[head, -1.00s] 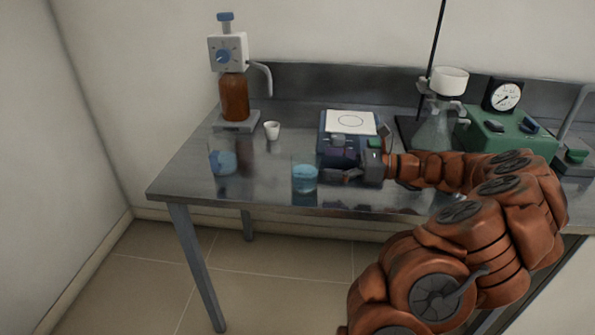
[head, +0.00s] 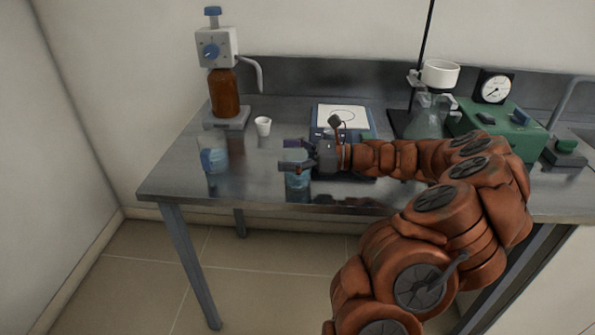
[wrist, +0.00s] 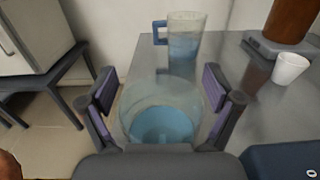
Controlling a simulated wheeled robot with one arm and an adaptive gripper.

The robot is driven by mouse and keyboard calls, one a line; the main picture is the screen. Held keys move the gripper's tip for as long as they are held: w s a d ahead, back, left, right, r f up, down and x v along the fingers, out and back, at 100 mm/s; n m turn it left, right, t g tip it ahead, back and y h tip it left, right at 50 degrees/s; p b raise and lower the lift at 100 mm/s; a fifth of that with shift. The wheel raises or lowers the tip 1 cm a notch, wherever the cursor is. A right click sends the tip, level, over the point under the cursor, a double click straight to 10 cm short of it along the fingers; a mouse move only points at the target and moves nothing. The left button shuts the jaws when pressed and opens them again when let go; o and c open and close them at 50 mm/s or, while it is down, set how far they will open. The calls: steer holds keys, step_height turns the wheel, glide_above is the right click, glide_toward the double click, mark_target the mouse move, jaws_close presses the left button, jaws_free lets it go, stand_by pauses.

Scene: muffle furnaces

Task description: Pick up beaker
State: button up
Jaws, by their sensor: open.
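A clear glass beaker with blue liquid (head: 297,183) stands on the metal table near its front edge. In the wrist view the beaker (wrist: 162,122) sits between the two spread fingers. My gripper (head: 288,157) is open, with its fingers on either side of the beaker's upper part and partly hiding it in the head view. In the wrist view, gaps seem to show between my gripper's pads (wrist: 160,92) and the glass. A second clear vessel with blue liquid and a blue handle (head: 213,157) stands to the left; it also shows in the wrist view (wrist: 183,38).
A small white cup (head: 263,126) and a brown bottle with a dispenser (head: 224,92) stand behind. A blue balance (head: 368,124) is close behind my arm. A flask (head: 428,118) and a green gauge unit (head: 497,130) are at right.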

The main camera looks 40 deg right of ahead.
steer(key=shift+c, duration=0.3)
jaws_close()
stand_by(0.5)
